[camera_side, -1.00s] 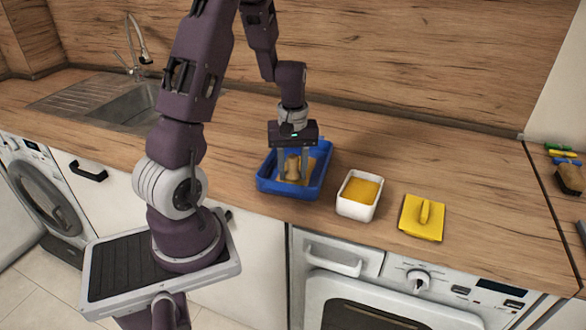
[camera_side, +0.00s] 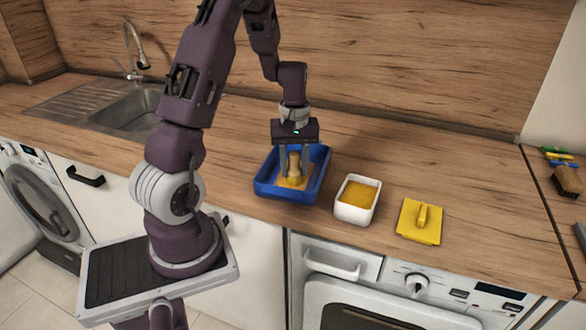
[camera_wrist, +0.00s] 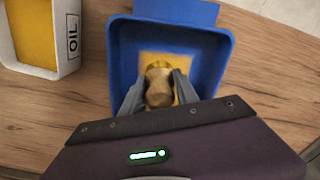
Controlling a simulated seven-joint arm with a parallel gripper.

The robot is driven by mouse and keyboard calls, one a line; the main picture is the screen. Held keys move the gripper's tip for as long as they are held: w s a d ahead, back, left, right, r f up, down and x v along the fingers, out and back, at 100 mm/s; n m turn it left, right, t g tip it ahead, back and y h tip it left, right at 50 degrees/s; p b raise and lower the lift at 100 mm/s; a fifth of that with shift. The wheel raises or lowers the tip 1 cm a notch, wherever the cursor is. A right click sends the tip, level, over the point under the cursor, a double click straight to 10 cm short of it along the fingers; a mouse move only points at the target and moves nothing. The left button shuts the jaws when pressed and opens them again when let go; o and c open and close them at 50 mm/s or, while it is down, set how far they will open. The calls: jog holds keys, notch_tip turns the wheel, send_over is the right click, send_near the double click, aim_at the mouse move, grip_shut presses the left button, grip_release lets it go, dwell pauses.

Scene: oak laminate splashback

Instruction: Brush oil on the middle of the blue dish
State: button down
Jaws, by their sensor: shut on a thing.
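The blue dish (camera_side: 263,187) sits on the wooden counter in the side view. It also shows in the wrist view (camera_wrist: 214,50). My gripper (camera_side: 295,172) is shut on the wooden handle of the brush (camera_side: 293,167) and holds it upright inside the dish. The brush's lower end is at or very near the dish floor; I cannot tell whether it touches. A yellow oil patch (camera_wrist: 150,59) lies on the middle of the dish floor, around the brush. The white oil container (camera_side: 353,212), filled with yellow oil, stands just right of the dish. It is marked OIL in the wrist view (camera_wrist: 62,45).
A yellow lid with a handle (camera_side: 419,222) lies on the counter right of the oil container. A sink (camera_side: 125,108) is at the left. Several small items and a brush-like thing (camera_side: 566,180) lie at the far right. The counter behind the dish is clear.

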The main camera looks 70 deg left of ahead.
jog(key=shift+w+a, duration=0.3)
jog(key=shift+a, duration=0.1)
jog(key=shift+w+a, duration=0.1)
jog(key=shift+w+a, duration=0.55)
jog(key=shift+a, duration=0.1)
jog(key=shift+a, duration=0.1)
jog(key=shift+w+a, duration=0.7)
jog(key=shift+a, duration=0.1)
jog(key=shift+w+a, duration=0.65)
jog(key=shift+a, duration=0.1)
